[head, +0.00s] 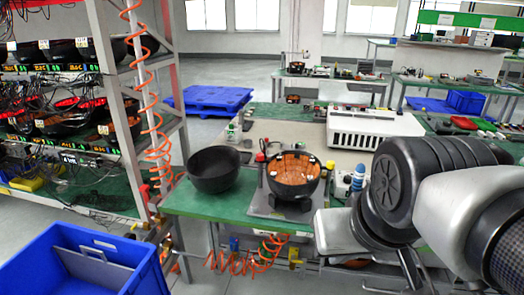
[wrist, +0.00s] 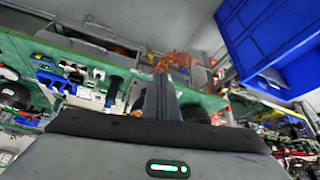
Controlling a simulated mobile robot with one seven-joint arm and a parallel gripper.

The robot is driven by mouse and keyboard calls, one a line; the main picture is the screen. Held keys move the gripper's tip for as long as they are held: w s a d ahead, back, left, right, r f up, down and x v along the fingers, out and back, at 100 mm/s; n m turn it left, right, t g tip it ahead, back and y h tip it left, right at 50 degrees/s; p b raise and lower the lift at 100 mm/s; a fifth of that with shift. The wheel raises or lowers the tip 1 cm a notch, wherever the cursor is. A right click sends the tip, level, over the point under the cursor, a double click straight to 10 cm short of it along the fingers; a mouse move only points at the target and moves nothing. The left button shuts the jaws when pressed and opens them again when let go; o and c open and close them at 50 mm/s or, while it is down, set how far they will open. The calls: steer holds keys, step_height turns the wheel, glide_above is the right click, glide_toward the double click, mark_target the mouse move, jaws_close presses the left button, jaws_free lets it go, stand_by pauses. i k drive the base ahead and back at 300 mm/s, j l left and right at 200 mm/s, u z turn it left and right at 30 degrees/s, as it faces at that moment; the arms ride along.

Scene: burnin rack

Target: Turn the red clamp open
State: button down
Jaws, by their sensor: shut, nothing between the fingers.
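A black bowl-shaped housing with an orange inside (head: 294,172) sits on a grey fixture plate (head: 262,205) on the green workbench.
An empty black bowl (head: 214,169) stands left of the fixture. A white slotted box (head: 372,130) lies behind it. A blue bin (head: 85,262) is at the lower left, before a rack (head: 125,110) of housings. An orange coiled hose (head: 245,257) hangs under the bench edge.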

mark_target(260, 156)
steer(key=i+j+z, duration=0.25)
steer(key=i+j, duration=0.2)
steer(key=i+j+z, duration=0.25)
steer(key=i+j, duration=0.25)
